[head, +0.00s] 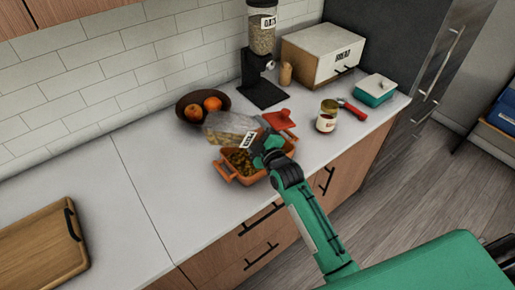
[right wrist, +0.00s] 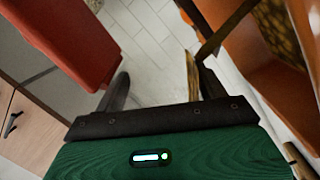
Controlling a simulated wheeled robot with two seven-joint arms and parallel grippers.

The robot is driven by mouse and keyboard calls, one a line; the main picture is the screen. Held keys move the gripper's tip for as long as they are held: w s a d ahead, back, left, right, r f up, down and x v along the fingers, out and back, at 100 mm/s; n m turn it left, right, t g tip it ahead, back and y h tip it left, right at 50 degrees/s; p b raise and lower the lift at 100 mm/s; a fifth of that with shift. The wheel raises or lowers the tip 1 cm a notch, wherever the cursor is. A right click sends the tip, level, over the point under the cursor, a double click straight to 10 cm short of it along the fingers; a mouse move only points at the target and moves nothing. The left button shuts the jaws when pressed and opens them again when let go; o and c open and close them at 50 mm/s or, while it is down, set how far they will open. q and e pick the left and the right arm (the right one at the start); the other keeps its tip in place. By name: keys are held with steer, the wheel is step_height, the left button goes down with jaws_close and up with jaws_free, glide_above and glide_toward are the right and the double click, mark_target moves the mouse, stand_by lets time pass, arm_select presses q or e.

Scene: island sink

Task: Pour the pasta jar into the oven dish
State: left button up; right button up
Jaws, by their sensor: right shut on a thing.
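The pasta jar (head: 228,128) is clear, with a pale label, and lies tilted nearly on its side above the oven dish. My right gripper (head: 262,148) is shut on the jar at its right end. The orange oven dish (head: 226,172) stands on the counter below, with brownish pasta (head: 240,162) in it. In the right wrist view, my right gripper's fingers (right wrist: 158,85) stand apart, and the orange dish (right wrist: 300,100) shows at the right edge. The clear jar between the fingers is hard to make out there. My left gripper is not in view.
A red-orange lid-like piece (head: 281,121) lies just behind the dish. A fruit bowl (head: 185,108) stands behind left, a cereal dispenser (head: 262,65) at the back. A labelled glass jar (head: 326,118) stands to the right. A cutting board (head: 40,245) lies far left; the counter between is clear.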

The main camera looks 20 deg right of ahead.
steer(key=shift+w+d+m+p, duration=0.1)
steer(key=shift+d+m+p, duration=0.35)
steer(key=shift+m, duration=0.65)
stand_by(0.9)
steer(key=shift+w+d+f+m+p, duration=0.1)
steer(key=shift+d+m+p, duration=0.15)
steer(key=shift+m, duration=0.55)
steer(key=shift+d+f+m+p, duration=0.1)
steer(key=shift+d+m, duration=0.2)
steer(key=shift+m, duration=0.5)
stand_by(1.1)
stand_by(2.5)
